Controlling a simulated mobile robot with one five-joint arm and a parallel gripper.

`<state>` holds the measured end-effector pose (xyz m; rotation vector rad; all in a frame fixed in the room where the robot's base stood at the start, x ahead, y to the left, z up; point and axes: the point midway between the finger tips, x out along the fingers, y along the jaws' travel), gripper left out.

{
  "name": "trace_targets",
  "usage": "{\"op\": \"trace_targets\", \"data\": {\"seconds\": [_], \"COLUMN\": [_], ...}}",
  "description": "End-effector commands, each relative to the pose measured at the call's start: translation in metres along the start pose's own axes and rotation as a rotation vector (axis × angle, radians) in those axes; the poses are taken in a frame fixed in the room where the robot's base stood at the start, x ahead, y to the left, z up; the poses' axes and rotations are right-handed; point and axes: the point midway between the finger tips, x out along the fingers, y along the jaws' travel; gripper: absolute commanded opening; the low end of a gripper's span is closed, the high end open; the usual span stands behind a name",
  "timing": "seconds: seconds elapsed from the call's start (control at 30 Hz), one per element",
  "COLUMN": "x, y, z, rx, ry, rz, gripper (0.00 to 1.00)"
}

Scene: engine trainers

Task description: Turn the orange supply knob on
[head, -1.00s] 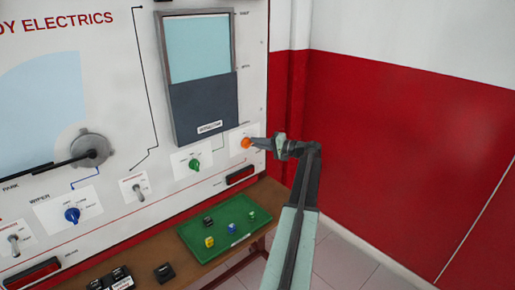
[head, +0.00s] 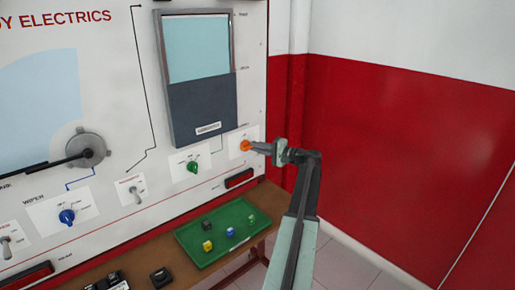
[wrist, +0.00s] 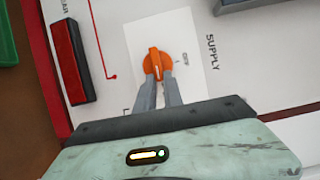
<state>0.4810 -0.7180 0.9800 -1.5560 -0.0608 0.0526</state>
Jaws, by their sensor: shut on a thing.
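The orange supply knob (head: 246,146) sits on a white plate at the right end of the board. In the wrist view the orange knob (wrist: 157,65) shows a raised grip bar with a pale pointer line, beside the word SUPPLY. My gripper (head: 254,146) reaches it from the right. In the wrist view my gripper's two fingers (wrist: 158,80) are on either side of the knob's bar at its lower end, shut on it. The small markings beside the knob are too small to read surely.
A green tray (head: 187,235) with small coloured blocks stands on the bench below. A red bar (head: 239,179) is under the knob. A red and white wall stands right.

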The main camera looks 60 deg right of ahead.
Motion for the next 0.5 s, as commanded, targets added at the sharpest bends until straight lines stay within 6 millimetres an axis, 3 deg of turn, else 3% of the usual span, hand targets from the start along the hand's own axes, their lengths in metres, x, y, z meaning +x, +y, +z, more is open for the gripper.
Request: {"op": "trace_targets", "data": {"seconds": [0.03,0.1,0.4,0.5], "x": [-0.0007,-0.0007,-0.0010,-0.0102], "y": [0.0012,0.0011,0.0004,0.0003], "z": [0.0001,0.0001,-0.0001,-0.0005], "rx": [0.000,0.000,0.000,0.000], "ry": [0.000,0.000,0.001,0.003], "rz": [0.004,0.003,0.001,0.001], "gripper": [0.15,0.34,0.34,0.34]}}
